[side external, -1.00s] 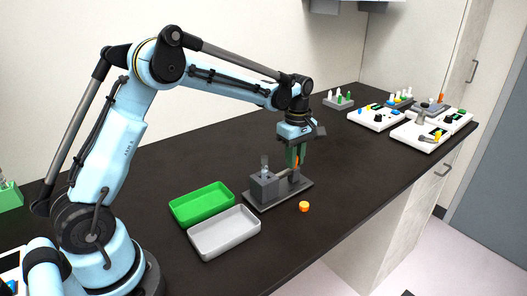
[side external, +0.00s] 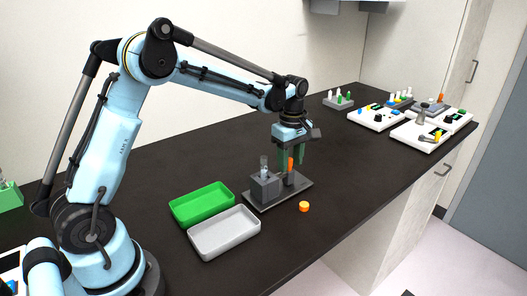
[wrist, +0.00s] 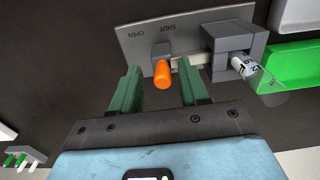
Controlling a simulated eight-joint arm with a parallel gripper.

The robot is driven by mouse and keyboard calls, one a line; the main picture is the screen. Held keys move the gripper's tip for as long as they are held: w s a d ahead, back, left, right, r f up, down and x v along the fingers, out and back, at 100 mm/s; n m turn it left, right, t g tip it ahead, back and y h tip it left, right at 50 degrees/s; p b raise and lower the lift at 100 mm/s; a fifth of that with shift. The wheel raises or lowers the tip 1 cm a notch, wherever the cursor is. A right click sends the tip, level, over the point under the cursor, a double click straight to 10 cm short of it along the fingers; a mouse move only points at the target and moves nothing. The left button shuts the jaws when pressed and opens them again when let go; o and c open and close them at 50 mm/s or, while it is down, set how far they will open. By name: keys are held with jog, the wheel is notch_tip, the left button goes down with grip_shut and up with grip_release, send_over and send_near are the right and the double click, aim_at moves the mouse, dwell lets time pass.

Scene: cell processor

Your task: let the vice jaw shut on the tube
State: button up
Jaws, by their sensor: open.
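The grey vice block (side external: 264,187) stands on a dark base plate (side external: 300,194); it also shows in the wrist view (wrist: 238,36). A clear tube (side external: 264,163) stands upright in it, and its labelled end shows in the wrist view (wrist: 246,68). The orange-tipped lever (side external: 290,164) stands beside the block, its base nearer the SHUT marking than the OPEN marking in the wrist view (wrist: 162,74). My gripper (wrist: 160,85) is open, its green fingers on either side of the lever with gaps. Whether the jaw touches the tube I cannot tell.
A green tray (side external: 202,204) and a grey tray (side external: 224,232) lie left of the vice. An orange cap (side external: 304,207) lies on the bench in front. A tube rack (side external: 338,102) and white devices (side external: 376,118) stand at the far right.

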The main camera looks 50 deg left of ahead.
jog(key=shift+r, duration=0.1)
jog(key=shift+r, duration=2.95)
jog(key=shift+s+d+r+m, duration=0.15)
jog(key=shift+s+r+m, duration=0.1)
jog(key=shift+s+m, duration=0.05)
jog(key=s+d+m+t, duration=0.2)
jog(key=s+m+t, duration=0.1)
jog(key=s+m, duration=0.5)
jog(key=s+d+m+t, duration=0.3)
jog(key=s+m+t, duration=0.1)
jog(key=s+m, duration=0.5)
jog(key=shift+s+d+r, duration=0.15)
jog(key=shift+d+r, duration=0.2)
jog(key=shift+r, duration=0.05)
